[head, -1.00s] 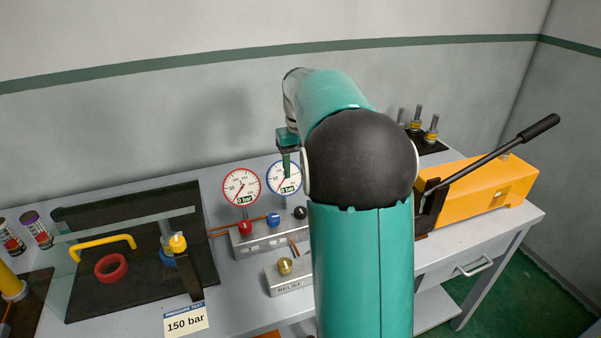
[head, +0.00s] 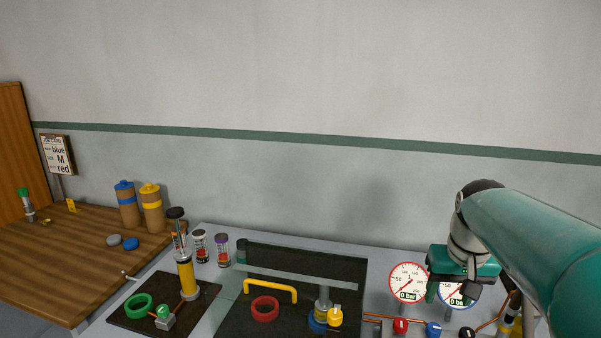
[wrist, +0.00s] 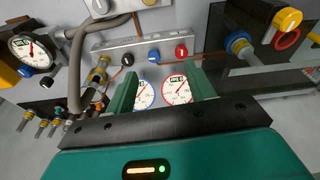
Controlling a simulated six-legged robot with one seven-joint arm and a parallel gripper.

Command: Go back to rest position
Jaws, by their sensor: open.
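My gripper (head: 455,287) is at the right of the head view, at the end of my teal arm, in front of the blue-rimmed gauge (head: 459,297) and partly covering it. In the wrist view its two green fingers (wrist: 163,92) stand apart with nothing held between them. The blue-rimmed gauge and the red-rimmed gauge (wrist: 177,91) show beyond the fingers. The red-rimmed gauge also shows in the head view (head: 408,283), reading 0 bar. I cannot tell exactly how far the fingers are from the gauges.
A wooden table (head: 60,260) with bottles stands at far left. The wall above is bare.

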